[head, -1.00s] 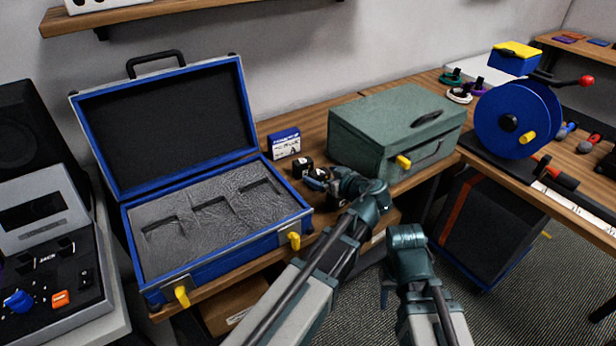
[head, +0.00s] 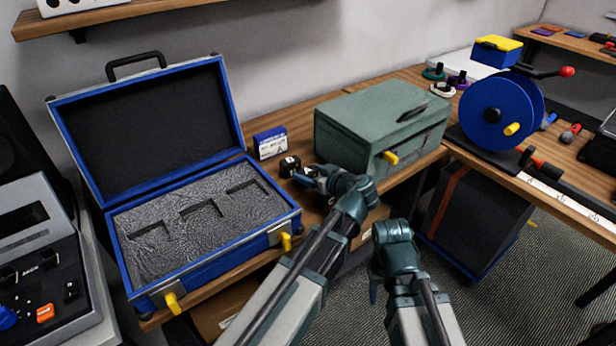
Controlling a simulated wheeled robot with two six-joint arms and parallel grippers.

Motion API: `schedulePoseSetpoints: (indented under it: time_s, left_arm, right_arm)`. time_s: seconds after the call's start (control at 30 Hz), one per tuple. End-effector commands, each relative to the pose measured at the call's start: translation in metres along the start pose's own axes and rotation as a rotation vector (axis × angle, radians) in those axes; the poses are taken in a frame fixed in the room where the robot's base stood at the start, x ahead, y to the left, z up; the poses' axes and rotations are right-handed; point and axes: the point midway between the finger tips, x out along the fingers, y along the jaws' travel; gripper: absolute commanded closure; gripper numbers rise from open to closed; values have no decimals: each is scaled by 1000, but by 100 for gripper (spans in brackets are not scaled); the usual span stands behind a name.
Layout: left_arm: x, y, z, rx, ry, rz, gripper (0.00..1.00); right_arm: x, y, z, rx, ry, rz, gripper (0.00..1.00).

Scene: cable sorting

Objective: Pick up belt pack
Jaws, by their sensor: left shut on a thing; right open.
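A small black belt pack (head: 289,166) stands on the wooden table, right of the open blue case and in front of a small blue-and-white box. My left gripper (head: 306,177) is just right of this pack, low over the table. I cannot tell whether the held object touches the table. My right gripper (head: 376,290) hangs in front of the table edge, pointing down, open and away from the packs.
The open blue case (head: 222,258) has grey foam with several empty cut-outs. A green metal box (head: 350,135) stands close behind and right of my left gripper. The blue-and-white box (head: 270,143) is behind the packs. A blue cable reel (head: 490,110) stands at the right.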

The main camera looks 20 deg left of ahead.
Motion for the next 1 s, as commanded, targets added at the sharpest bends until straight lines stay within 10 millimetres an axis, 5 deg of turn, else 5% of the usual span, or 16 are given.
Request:
schedulePoseSetpoints:
  time_s: [0.37, 0.8, 1.0]
  left_arm:
    - [-7, 0, -18, 0, 0, 0, 90]
    - [-32, 0, -79, 0, 0, 0, 90]
    - [-38, 0, -93, 0, 0, 0, 90]
  right_arm:
    - [-19, 2, 1, 0, 0, 0, 50]
    - [-84, 8, 5, 1, 0, 0, 50]
    - [-100, 10, 6, 1, 0, 0, 50]
